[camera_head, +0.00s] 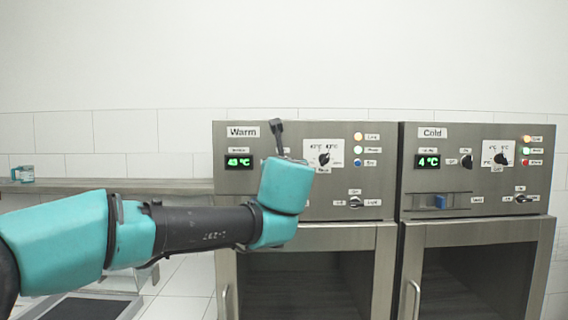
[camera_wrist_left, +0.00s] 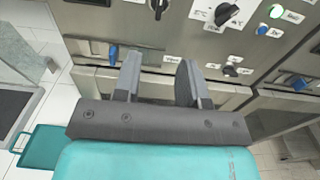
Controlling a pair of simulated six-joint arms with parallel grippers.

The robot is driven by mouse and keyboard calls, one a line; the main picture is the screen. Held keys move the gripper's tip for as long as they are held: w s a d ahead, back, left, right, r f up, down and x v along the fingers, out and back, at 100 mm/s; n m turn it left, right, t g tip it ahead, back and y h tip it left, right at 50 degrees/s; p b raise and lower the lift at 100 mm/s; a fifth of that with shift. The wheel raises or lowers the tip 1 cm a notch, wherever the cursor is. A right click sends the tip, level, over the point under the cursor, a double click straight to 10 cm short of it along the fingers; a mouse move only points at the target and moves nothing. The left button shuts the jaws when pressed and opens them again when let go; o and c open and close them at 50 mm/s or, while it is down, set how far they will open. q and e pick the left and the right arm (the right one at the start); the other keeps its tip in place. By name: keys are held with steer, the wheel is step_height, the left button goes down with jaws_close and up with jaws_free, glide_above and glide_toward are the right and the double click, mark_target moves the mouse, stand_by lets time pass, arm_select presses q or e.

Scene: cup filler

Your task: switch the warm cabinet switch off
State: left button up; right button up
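The warm cabinet (camera_head: 335,236) is the left one, labelled "Warm", with a green display (camera_head: 238,162) reading about 43 °C. A small black knob (camera_wrist_left: 158,8), likely the warm switch, shows at the top of the left wrist view; my arm hides that spot in the head view. A larger temperature dial (camera_head: 324,159) is to its right, also in the wrist view (camera_wrist_left: 227,13). My left gripper (camera_head: 277,135) is in front of the panel. In the wrist view its fingers (camera_wrist_left: 158,70) are apart and empty, below the small knob. My right gripper is not in view.
A lower knob (camera_head: 354,202) and indicator lights (camera_head: 358,150) are on the warm panel. A blue part (camera_wrist_left: 113,54) sits in a slot left of the fingers. The cold cabinet (camera_head: 480,228) stands to the right. A small box (camera_head: 22,174) is on the shelf (camera_head: 110,186) at left.

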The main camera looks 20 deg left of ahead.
arm_select(q)
steer(key=x, duration=1.7)
steer(key=shift+w+f, duration=0.1)
steer(key=shift+w, duration=0.05)
steer(key=shift+c, duration=0.4)
jaws_close()
